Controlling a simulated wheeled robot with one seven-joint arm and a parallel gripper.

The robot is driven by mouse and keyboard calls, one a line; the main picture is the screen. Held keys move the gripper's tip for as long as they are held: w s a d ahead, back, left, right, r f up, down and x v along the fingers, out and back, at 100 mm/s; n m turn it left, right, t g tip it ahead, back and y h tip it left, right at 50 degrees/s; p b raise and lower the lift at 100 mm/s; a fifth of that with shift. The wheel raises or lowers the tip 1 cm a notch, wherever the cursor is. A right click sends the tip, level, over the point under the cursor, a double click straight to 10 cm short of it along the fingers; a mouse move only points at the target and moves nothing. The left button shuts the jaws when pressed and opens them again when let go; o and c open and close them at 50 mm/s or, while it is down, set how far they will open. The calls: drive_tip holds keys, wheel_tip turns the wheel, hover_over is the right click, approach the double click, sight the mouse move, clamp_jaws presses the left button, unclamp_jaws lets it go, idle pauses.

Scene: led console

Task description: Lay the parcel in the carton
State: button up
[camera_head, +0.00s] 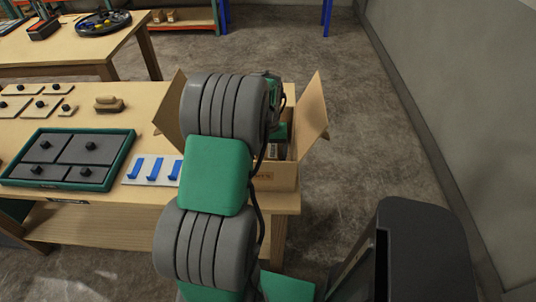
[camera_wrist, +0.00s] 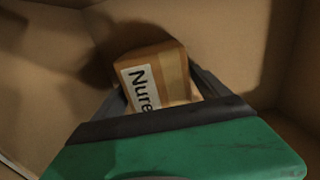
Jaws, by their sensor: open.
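The carton (camera_head: 268,183) stands open at the right end of the near table, with its flaps spread. My arm covers much of it in the head view, and my gripper is down inside it. In the wrist view the carton's inner walls (camera_wrist: 232,35) surround the scene. The parcel (camera_wrist: 158,62) is a small brown box with a tape strip and a white label reading "Nure". It is inside the carton, tilted in the picture, between the fingers of my gripper (camera_wrist: 158,88). The jaws are open around it. The parcel's lower part is hidden by my gripper.
A green-rimmed tray (camera_head: 120,160) with dark lidded panels lies left on the near table. A white plate with blue hooks (camera_head: 153,170) lies between it and the carton. A brown knobbed block (camera_head: 109,104) and several knobbed boards lie behind.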

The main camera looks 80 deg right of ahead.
sight(268, 147)
wheel_tip(268, 147, up, 12)
drive_tip(key=shift+r, duration=0.15)
